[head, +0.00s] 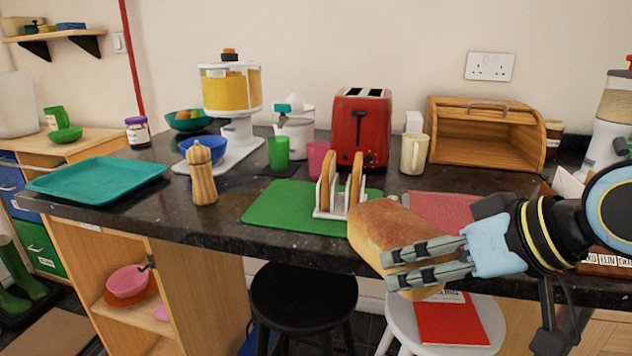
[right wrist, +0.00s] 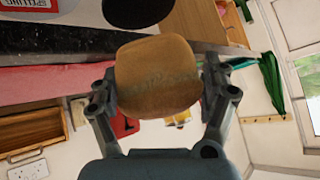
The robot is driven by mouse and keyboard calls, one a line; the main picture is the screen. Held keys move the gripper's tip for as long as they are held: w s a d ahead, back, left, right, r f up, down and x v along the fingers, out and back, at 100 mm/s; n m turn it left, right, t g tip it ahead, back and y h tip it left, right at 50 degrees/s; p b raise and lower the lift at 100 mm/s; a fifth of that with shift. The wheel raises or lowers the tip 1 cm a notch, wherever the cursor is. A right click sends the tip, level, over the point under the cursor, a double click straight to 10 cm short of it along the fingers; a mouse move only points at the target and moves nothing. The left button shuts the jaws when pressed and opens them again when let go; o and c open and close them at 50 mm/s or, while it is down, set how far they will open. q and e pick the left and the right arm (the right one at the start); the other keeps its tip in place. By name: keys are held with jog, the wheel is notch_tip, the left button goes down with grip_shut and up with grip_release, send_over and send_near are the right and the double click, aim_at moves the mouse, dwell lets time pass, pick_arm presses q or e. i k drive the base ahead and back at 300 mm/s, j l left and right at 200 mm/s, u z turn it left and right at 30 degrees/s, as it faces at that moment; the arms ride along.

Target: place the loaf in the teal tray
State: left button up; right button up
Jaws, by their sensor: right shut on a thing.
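The loaf (head: 383,232) is a brown bread loaf at the counter's front edge in the head view. My right gripper (head: 396,267) is shut on it, with its fingers across the loaf's near side. In the right wrist view the loaf (right wrist: 158,77) sits between the two fingers of the right gripper (right wrist: 160,85). The teal tray (head: 97,180) lies flat and empty on the left end of the dark counter, well left of the loaf. My left gripper is not in view.
A toast rack (head: 330,213) with toast stands on a green mat (head: 275,213) just left of the loaf. A red toaster (head: 361,125) is behind.

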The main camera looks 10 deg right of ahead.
aim_at(117, 184)
jog(key=i+j, duration=0.1)
jog(key=j, duration=0.5)
jog(key=i+j+z, duration=0.15)
jog(key=j, duration=0.45)
jog(key=i+j, duration=0.1)
jog(key=j, duration=0.55)
jog(key=j+z, duration=0.1)
jog(key=j, duration=0.5)
jog(key=i, duration=0.05)
